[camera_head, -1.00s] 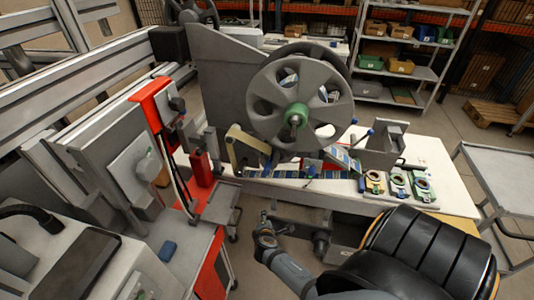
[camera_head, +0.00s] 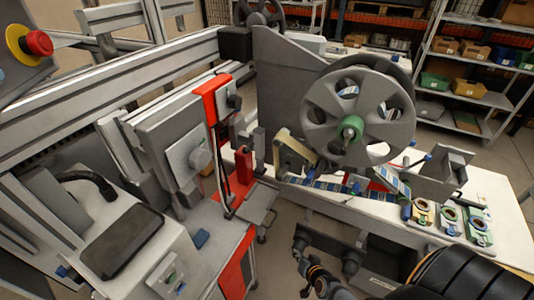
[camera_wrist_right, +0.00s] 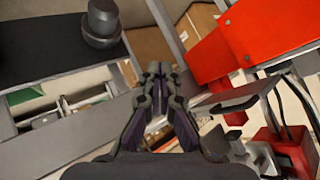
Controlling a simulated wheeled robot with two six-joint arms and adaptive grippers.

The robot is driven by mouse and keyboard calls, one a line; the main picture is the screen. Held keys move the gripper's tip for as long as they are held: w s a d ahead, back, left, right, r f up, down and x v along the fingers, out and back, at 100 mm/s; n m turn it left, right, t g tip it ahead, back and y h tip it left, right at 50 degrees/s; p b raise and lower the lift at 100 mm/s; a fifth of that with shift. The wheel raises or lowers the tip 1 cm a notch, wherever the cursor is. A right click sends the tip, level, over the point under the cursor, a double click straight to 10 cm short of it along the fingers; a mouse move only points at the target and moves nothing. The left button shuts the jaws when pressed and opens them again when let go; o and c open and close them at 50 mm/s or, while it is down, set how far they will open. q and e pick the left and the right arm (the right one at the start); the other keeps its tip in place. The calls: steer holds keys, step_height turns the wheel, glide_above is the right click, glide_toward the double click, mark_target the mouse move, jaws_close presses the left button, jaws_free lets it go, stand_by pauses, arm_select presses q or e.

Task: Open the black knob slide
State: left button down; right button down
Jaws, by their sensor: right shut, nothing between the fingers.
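A black round knob (camera_wrist_right: 103,22) stands out from a dark grey flat panel (camera_wrist_right: 60,62) at the upper left of the right wrist view. What looks like the same knob (camera_head: 352,262) shows on the dark grey front below the white bench in the head view. My right gripper (camera_head: 299,252) is left of that knob and apart from it. In the right wrist view my right gripper (camera_wrist_right: 157,70) has its fingertips together, empty, to the right of and below the knob. I cannot tell how far the slide is out. My left gripper is not in view.
The red machine frame (camera_wrist_right: 262,38) and a grey metal plate (camera_wrist_right: 232,100) are close on the right of the wrist view. The large grey reel (camera_head: 330,118) stands above the white bench (camera_head: 505,205). A black rounded object (camera_head: 465,278) fills the lower right.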

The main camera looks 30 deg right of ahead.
steer(key=w+r+m+t+h, duration=0.1)
steer(key=w+r+m+t, duration=0.3)
steer(key=r, duration=0.6)
steer(key=w+r+m+t, duration=0.1)
steer(key=w+r+m, duration=0.1)
steer(key=w+r, duration=0.5)
steer(key=m+t+h, duration=0.1)
steer(key=m+t, duration=0.1)
steer(key=m, duration=0.4)
glide_toward(264, 145)
steer(key=s+d, duration=0.1)
steer(key=s, duration=0.7)
steer(key=w, duration=0.4)
steer(key=w+p, duration=0.1)
steer(key=w, duration=0.8)
steer(key=shift+w+a+p, duration=0.2)
steer(key=shift+a+p, duration=0.05)
steer(key=shift+p, duration=0.15)
steer(key=shift+d+f, duration=0.1)
